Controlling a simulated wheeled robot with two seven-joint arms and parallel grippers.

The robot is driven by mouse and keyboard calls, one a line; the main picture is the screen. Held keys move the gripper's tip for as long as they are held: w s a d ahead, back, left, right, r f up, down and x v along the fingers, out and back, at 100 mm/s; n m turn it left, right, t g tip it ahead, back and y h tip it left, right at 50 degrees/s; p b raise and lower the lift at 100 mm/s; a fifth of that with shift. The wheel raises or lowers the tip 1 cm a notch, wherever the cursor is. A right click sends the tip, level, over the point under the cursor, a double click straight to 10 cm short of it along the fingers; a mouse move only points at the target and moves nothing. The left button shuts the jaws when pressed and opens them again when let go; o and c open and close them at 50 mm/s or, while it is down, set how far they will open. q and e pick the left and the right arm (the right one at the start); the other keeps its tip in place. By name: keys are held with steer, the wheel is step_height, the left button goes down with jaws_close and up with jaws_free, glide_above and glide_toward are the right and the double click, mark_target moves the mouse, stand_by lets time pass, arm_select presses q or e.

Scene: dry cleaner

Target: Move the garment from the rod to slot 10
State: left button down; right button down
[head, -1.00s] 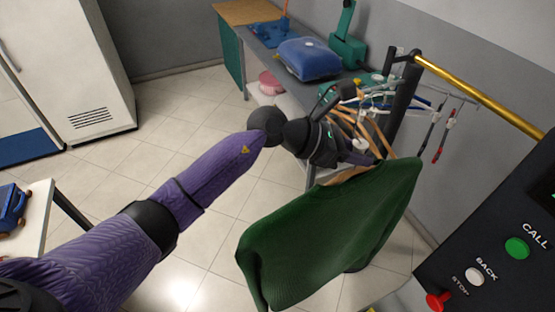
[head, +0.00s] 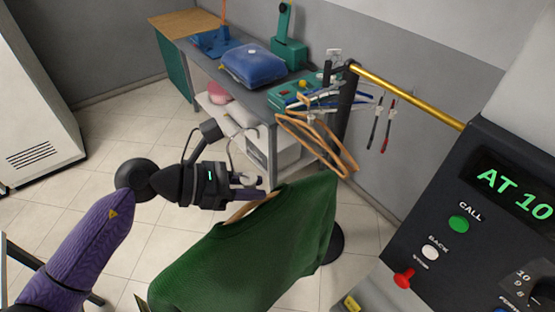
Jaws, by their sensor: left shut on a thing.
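A green knit garment (head: 245,255) hangs on a wooden hanger (head: 249,207) in the lower middle of the head view. My left gripper (head: 258,187) is shut at the top of this hanger, and the garment hangs below it, clear of the rod. The exact grip on the hook is partly hidden. The golden rod (head: 410,95) runs at the upper right, with several empty hangers (head: 318,143) near its left end. A black control panel (head: 490,215) at the right has a display (head: 513,192) reading "AT 10". No slot shows clearly. My right gripper is out of view.
A grey table (head: 205,65) behind carries a blue folded bundle (head: 254,64) and green devices. A white cabinet (head: 35,110) stands at the left. Green, white and red buttons (head: 403,278) sit on the panel. Tiled floor between is open.

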arm_select(q)
steer(key=s+a, duration=0.2)
steer(key=a, duration=0.1)
steer(key=s+a+p, duration=0.1)
steer(key=s+a, duration=0.1)
steer(key=a, duration=0.1)
steer(key=s+a+p, duration=0.1)
steer(key=s+a, duration=0.2)
steer(key=shift+a, duration=0.25)
